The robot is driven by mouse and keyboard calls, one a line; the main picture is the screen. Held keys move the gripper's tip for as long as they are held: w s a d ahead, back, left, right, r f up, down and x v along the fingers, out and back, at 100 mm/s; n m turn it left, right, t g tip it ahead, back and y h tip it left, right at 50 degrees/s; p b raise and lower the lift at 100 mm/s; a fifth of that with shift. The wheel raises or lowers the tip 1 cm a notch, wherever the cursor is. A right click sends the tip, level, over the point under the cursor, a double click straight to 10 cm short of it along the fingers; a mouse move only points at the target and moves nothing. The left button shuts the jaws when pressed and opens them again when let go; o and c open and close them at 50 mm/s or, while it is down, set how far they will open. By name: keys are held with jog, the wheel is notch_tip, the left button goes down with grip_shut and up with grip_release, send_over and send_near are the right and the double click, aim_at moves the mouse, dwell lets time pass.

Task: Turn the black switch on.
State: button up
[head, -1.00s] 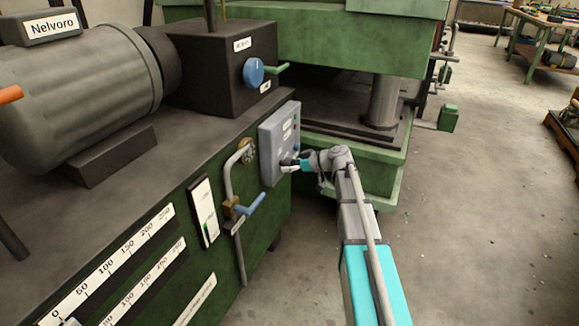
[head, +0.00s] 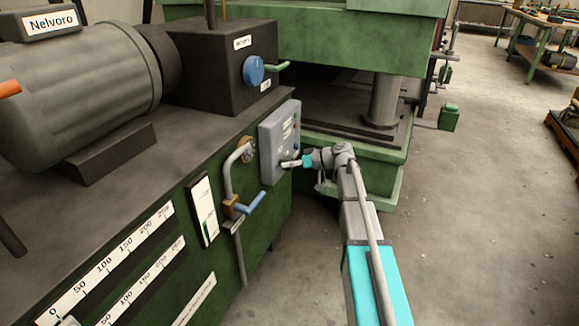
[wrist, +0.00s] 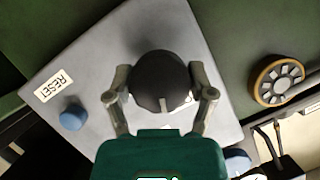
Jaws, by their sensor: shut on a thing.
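The black switch (wrist: 158,80) is a round knob with a pale pointer line, on the face of a grey control box; the line points toward the bottom of the wrist view. My gripper (wrist: 162,92) has one finger on each side of the knob and is shut on it. In the head view my gripper (head: 292,162) is at the lower part of the grey control box (head: 276,135); the knob is too small to make out there.
A blue button (wrist: 73,117) sits beside a RESET label (wrist: 53,86) on the box. A round brass-rimmed fitting (wrist: 279,80) is to the right. In the head view a blue-handled lever (head: 254,203) is left of my gripper. Open floor (head: 470,220) lies to the right.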

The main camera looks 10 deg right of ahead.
jog(key=m+g+y+b, duration=0.1)
jog(key=m, duration=0.1)
jog(key=shift+w+f+m+y, duration=0.1)
jog(key=shift+m+y, duration=0.2)
jog(key=m+y+b, duration=0.1)
jog(key=m+b, duration=0.1)
jog(key=shift+m+g, duration=0.4)
jog(key=m+y+b, duration=0.2)
jog(key=m, duration=0.1)
jog(key=shift+m+b, duration=0.3)
jog(key=shift+b, duration=0.05)
jog(key=shift+m+y+b, duration=0.4)
jog(key=shift+m+b, duration=0.15)
jog(key=shift+m, duration=0.55)
jog(key=shift+r, duration=0.2)
jog(key=o, duration=1.1)
jog(key=shift+r+n+p, duration=0.1)
jog(key=shift+n+p, duration=0.3)
